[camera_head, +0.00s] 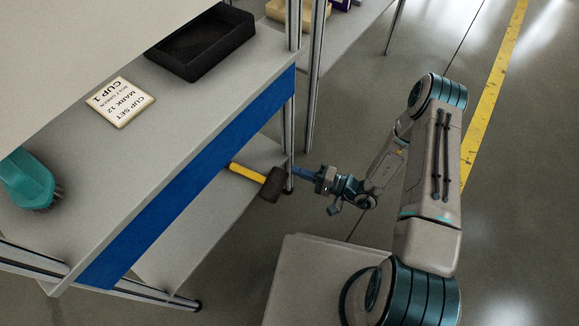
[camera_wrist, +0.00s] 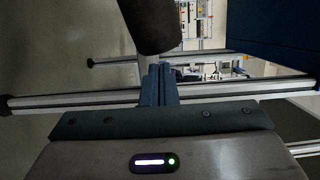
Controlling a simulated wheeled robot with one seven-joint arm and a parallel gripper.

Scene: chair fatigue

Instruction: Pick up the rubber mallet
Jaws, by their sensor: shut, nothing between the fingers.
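The rubber mallet (camera_head: 272,184) has a dark cylindrical head and a yellow handle (camera_head: 247,173). In the head view it lies on the lower shelf (camera_head: 215,205) with its head by the shelf's right end, near the metal post. In the wrist view the dark mallet head (camera_wrist: 152,25) fills the top middle, beyond the fingers; the handle is not clearly visible there. My gripper (camera_head: 297,172) points left towards the mallet head beside the post. Its blue fingers (camera_wrist: 159,85) are together and empty. Contact with the mallet cannot be told.
Metal posts (camera_head: 288,140) and the blue-fronted upper shelf (camera_head: 190,185) stand close to my gripper. A black tray (camera_head: 203,42), a label card (camera_head: 121,102) and a teal brush (camera_head: 32,180) are on the upper shelf. Open floor (camera_head: 510,200) lies to the right.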

